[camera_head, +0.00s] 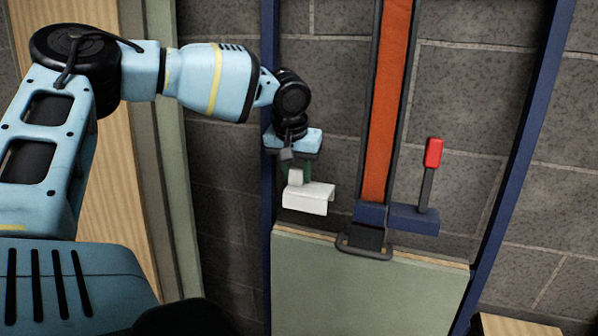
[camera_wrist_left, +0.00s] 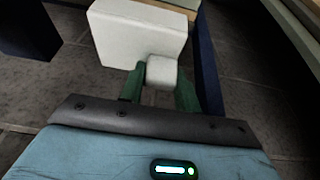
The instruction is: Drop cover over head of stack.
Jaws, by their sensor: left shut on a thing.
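The white cover (camera_head: 310,197) is a bent sheet with a small block-like grip on top. My left gripper (camera_head: 295,173) is shut on that grip. In the left wrist view, the green fingers (camera_wrist_left: 160,86) stand on either side of the grip, and the cover's broad white face (camera_wrist_left: 137,35) shows beyond. The stack (camera_head: 360,290) is a grey-green panel face with a pale wooden top edge, standing upright in a blue frame. The cover hangs near the stack's upper left corner; in the picture it appears just above the top edge. My right gripper is not in view.
An orange strap (camera_head: 388,100) runs down to a blue clamp (camera_head: 400,217) with a red-handled lever (camera_head: 433,153) and a dark hook (camera_head: 364,241) over the stack's top edge. Blue uprights (camera_head: 524,140) flank the stack. A grey block wall (camera_head: 475,110) stands behind.

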